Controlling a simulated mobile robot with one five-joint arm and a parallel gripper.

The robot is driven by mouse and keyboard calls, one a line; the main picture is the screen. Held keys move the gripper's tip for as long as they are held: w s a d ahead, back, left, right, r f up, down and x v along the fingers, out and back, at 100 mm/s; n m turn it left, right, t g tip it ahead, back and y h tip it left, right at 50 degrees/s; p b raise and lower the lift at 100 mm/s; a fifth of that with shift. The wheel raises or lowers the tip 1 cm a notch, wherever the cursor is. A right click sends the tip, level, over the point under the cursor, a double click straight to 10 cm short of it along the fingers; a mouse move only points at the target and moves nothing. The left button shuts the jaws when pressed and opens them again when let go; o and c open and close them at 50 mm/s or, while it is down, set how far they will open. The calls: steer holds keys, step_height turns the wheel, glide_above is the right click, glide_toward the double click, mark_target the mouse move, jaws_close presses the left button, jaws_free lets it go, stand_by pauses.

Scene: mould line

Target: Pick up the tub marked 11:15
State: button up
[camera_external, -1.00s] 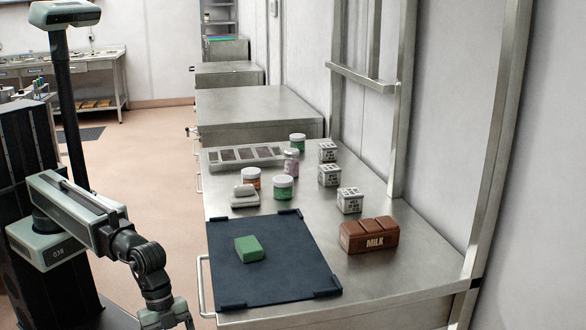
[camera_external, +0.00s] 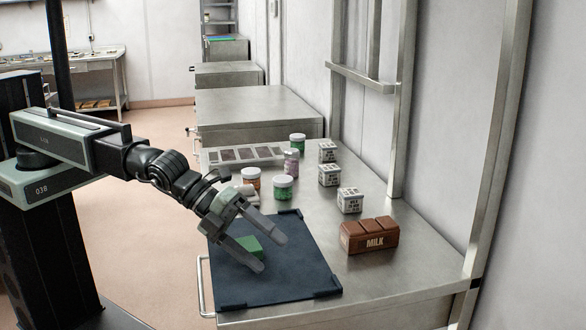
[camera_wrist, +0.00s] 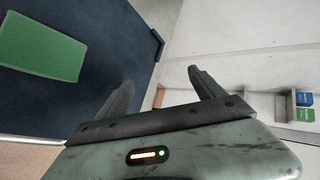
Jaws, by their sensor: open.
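Several round tubs with pale lids stand on the steel bench: a green tub (camera_external: 283,188), an orange tub (camera_external: 251,178), a purple tub (camera_external: 291,162) and another green tub at the back (camera_external: 297,143). Their markings are too small to read, so I cannot tell which is marked 11:15. My gripper (camera_external: 272,252) is open and empty above the dark mat, nearer the camera than the tubs. In the wrist view its jaws (camera_wrist: 160,78) are apart with nothing between them, and no tub shows there.
A green block (camera_external: 247,241) lies on the dark mat (camera_external: 295,280), partly behind my gripper; it also shows in the wrist view (camera_wrist: 40,48). A milk chocolate block (camera_external: 369,236) and several white printed boxes (camera_external: 349,200) stand at right. A mould tray (camera_external: 225,156) lies behind.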

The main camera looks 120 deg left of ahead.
mark_target(342, 192)
steer(key=a+m+y+b, duration=0.1)
steer(key=a+m, duration=0.1)
steer(key=a, duration=0.5)
steer(key=a+f+m+y+b, duration=0.1)
steer(key=a+m+y, duration=0.1)
steer(key=a, duration=0.5)
steer(key=a+m+y+b, duration=0.1)
steer(key=a, duration=0.6)
steer(key=shift+s+f+m+g+y, duration=0.3)
steer(key=shift+s+f+m, duration=0.05)
steer(key=shift+m, duration=0.05)
steer(key=s+a+m+y, duration=0.1)
steer(key=a, duration=0.3)
steer(key=s+a+m+y+b, duration=0.1)
steer(key=a+m, duration=0.1)
steer(key=a, duration=0.2)
steer(key=s+a+m, duration=0.1)
steer(key=a, duration=0.3)
steer(key=shift+s+a+r+m+g+y, duration=0.1)
steer(key=shift+a+r+m+g+y, duration=0.2)
steer(key=shift+a+r+g+y, duration=0.1)
steer(key=shift+b+x, duration=0.8)
steer(key=shift+x, duration=0.6)
steer(key=b+x, duration=0.1)
steer(key=x, duration=0.1)
steer(key=b+x, duration=0.1)
steer(key=x, duration=0.2)
steer(key=shift+s+f, duration=0.2)
steer(key=shift+f, duration=0.25)
steer(key=shift+s+r, duration=0.1)
